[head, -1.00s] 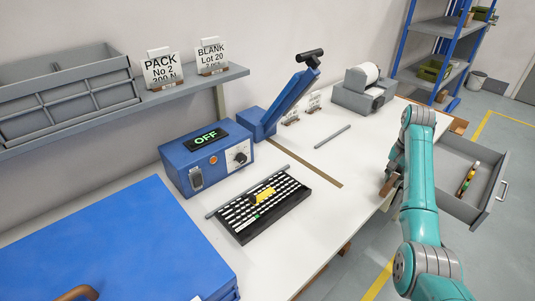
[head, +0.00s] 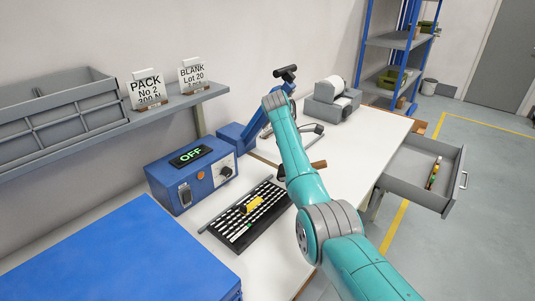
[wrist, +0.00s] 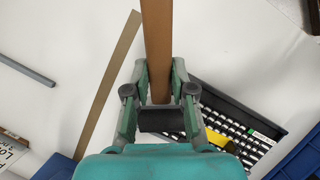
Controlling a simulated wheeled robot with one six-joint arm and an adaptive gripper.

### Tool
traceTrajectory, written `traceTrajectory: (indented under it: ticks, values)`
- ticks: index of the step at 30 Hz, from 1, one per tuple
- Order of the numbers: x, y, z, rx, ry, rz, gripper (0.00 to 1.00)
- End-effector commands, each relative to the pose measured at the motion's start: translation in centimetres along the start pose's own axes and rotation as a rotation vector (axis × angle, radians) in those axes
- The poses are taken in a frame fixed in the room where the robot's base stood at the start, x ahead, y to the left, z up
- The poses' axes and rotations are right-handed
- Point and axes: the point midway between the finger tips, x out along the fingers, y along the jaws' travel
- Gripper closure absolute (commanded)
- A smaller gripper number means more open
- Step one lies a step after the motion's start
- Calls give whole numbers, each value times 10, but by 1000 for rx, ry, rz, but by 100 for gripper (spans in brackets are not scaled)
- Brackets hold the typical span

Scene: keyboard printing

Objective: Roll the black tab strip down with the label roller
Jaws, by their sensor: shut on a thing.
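My gripper (wrist: 160,95) is shut on the brown handle of what looks like the label roller (wrist: 157,45). In the wrist view the handle runs up from between the fingers, and a dark cylinder, perhaps its roller, lies across them. In the head view the handle's brown end (head: 318,164) shows beside my arm, over the white table, while most of the gripper is hidden. The black keyboard (head: 250,215) with white keys and a yellow piece (head: 252,204) lies left of it, also in the wrist view (wrist: 235,104). I cannot pick out the black tab strip.
A blue box reading OFF (head: 190,175) stands behind the keyboard, with a blue lever press (head: 240,135) beyond it. A blue case (head: 130,255) is at front left. A tan strip (wrist: 105,85) and a grey rod (wrist: 28,72) lie on the table. An open drawer (head: 420,175) is at right.

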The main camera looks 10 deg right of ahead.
Motion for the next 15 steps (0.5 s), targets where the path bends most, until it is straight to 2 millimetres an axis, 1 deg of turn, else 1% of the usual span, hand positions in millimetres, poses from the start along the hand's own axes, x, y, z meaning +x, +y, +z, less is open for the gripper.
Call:
traceTrajectory:
  ticks: [1,9,15]
  values:
    - [-8,-4,-10,-80,-17,42,100]
    - [-54,-19,-47,-545,-126,296,100]
    - [-83,-30,-69,-793,-183,461,100]
